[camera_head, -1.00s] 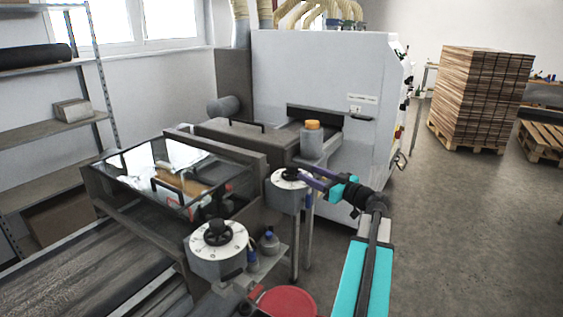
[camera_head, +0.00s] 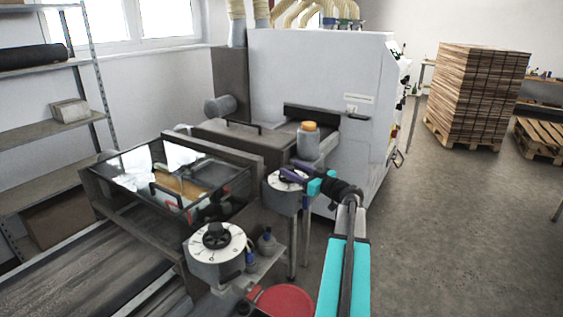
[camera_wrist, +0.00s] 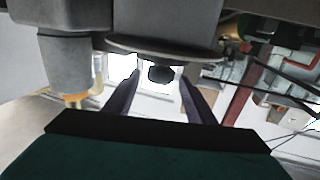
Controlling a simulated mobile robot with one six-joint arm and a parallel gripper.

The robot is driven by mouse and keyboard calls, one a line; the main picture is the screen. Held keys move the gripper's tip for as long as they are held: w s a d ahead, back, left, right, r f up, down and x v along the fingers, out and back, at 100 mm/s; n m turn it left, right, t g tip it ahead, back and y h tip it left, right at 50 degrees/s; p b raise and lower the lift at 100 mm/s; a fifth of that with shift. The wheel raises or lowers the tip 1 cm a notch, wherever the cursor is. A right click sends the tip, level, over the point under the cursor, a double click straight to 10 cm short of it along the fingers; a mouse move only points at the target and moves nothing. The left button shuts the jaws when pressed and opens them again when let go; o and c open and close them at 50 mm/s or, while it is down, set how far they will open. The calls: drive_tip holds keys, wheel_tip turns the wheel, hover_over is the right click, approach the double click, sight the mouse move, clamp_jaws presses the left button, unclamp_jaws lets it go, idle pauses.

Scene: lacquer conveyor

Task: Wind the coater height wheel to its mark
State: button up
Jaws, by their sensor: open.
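Two round white dials with dark hand wheels stand on grey housings beside the machine. The rear wheel (camera_head: 287,180) is partly hidden behind my gripper (camera_head: 292,173); the front wheel (camera_head: 216,236) is in clear view. I cannot tell from labels which is the coater height wheel, and no mark is readable. My gripper is open, its dark fingers reaching over the rear dial from the right. In the wrist view, which is upside down, a black knob (camera_wrist: 161,74) under a grey disc rim shows between the two open fingers (camera_wrist: 158,84). Contact cannot be told.
A grey bottle with an orange cap (camera_head: 308,142) stands just behind the rear dial. A glass-covered coater box (camera_head: 180,180) lies to the left. A red round part (camera_head: 285,301) and small bottles (camera_head: 266,242) are in front.

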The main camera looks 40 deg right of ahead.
drive_tip(key=w+p, duration=0.2)
drive_tip(key=w, duration=0.4)
drive_tip(key=shift+w, duration=0.25)
drive_tip(key=shift+f, duration=0.1)
drive_tip(key=c, duration=1)
